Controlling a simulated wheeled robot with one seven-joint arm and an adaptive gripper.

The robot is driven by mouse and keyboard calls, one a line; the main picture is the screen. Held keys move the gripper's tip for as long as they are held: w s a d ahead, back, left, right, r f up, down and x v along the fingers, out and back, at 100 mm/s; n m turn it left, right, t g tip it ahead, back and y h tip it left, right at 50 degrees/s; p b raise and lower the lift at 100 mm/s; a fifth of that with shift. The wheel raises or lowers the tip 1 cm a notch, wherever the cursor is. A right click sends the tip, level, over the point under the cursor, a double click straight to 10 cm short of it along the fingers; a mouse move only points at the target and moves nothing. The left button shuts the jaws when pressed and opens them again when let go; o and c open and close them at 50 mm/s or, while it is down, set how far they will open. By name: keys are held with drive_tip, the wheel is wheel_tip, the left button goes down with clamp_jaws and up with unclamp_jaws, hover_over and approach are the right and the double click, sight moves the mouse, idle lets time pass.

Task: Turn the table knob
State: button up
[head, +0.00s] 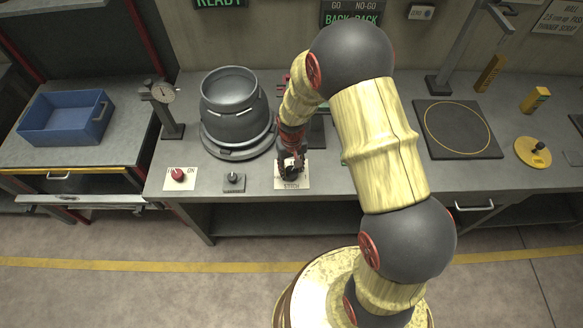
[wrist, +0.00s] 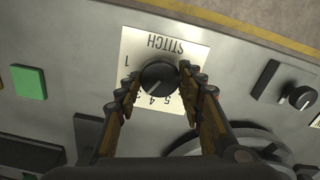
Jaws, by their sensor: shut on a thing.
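The table knob is a round black dial (wrist: 158,78) on a pale plate (wrist: 135,42) marked STITCH with numbers around it. It sits near the front edge of the workbench, and a light pointer line on it faces the lower numbers in the wrist view. My gripper (wrist: 160,90) has one finger on each side of the knob and is shut on it. In the head view my gripper (head: 291,165) comes down over the plate and covers most of the knob.
A second small black knob (head: 234,178) and a red knob (head: 179,175) sit to the left. A grey metal pot (head: 230,95) stands behind them. A green button (wrist: 29,83) is beside the plate in the wrist view. A dark square pad (head: 457,130) lies to the right.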

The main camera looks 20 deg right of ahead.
sight(291, 171)
drive_tip(key=n, duration=0.5)
drive_tip(key=shift+n+p, duration=0.3)
drive_tip(key=n, duration=0.5)
drive_tip(key=shift+n+p, duration=0.3)
drive_tip(key=shift+n, duration=0.1)
drive_tip(key=o, duration=1.1)
drive_tip(key=shift+o, duration=0.3)
wheel_tip(291, 171, up, 12)
idle(1.2)
